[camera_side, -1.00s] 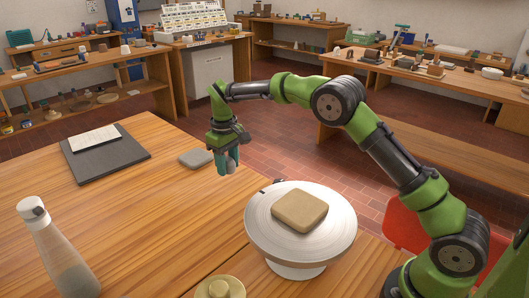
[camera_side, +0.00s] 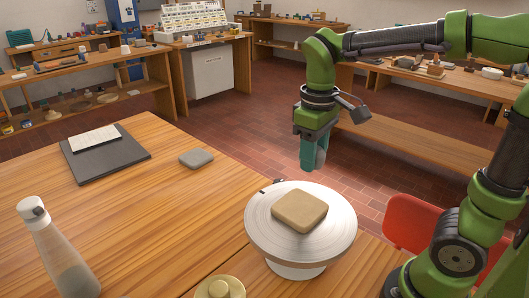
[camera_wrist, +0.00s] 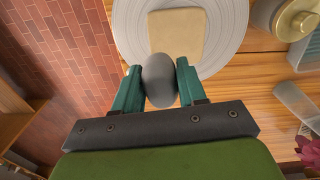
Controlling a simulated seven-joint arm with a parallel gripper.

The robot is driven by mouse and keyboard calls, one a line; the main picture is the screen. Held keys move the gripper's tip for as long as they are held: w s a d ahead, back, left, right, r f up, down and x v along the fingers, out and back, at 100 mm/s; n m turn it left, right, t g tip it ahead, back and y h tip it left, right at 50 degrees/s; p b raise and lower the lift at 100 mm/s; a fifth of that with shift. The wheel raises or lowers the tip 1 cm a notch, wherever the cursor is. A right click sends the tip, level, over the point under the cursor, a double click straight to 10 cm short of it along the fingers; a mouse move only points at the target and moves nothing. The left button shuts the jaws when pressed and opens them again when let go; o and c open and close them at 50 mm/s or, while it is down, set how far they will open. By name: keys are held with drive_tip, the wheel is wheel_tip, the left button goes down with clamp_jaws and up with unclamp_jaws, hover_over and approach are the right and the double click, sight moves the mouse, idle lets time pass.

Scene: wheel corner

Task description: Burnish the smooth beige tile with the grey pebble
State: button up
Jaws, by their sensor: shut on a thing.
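The smooth beige tile (camera_side: 299,210) lies flat on the round pale wheel head (camera_side: 262,236). In the wrist view the tile (camera_wrist: 176,35) lies just beyond my fingertips. My gripper (camera_side: 314,160) hangs in the air above and behind the wheel in the side view, apart from the tile. In the wrist view its teal fingers (camera_wrist: 160,85) are shut on the grey pebble (camera_wrist: 158,75), a smooth oval stone. In the side view the pebble (camera_side: 320,158) is mostly hidden by the fingers.
A grey square block (camera_side: 196,158) and a dark board with paper (camera_side: 106,155) lie on the wooden table. A beige lidded pot (camera_side: 220,288) stands near the front edge. A red chair (camera_side: 415,224) is at right.

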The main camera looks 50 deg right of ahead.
sight(304, 196)
drive_tip(key=s+f, duration=0.1)
drive_tip(key=s, duration=0.1)
drive_tip(key=s+f, duration=0.2)
drive_tip(key=shift+d, duration=0.15)
drive_tip(key=shift+s+f, duration=0.15)
drive_tip(key=shift+f, duration=2.4)
drive_tip(key=shift+f, duration=0.15)
drive_tip(key=shift+f, duration=0.45)
drive_tip(key=shift+w+r, duration=0.1)
drive_tip(key=shift+w, duration=2.85)
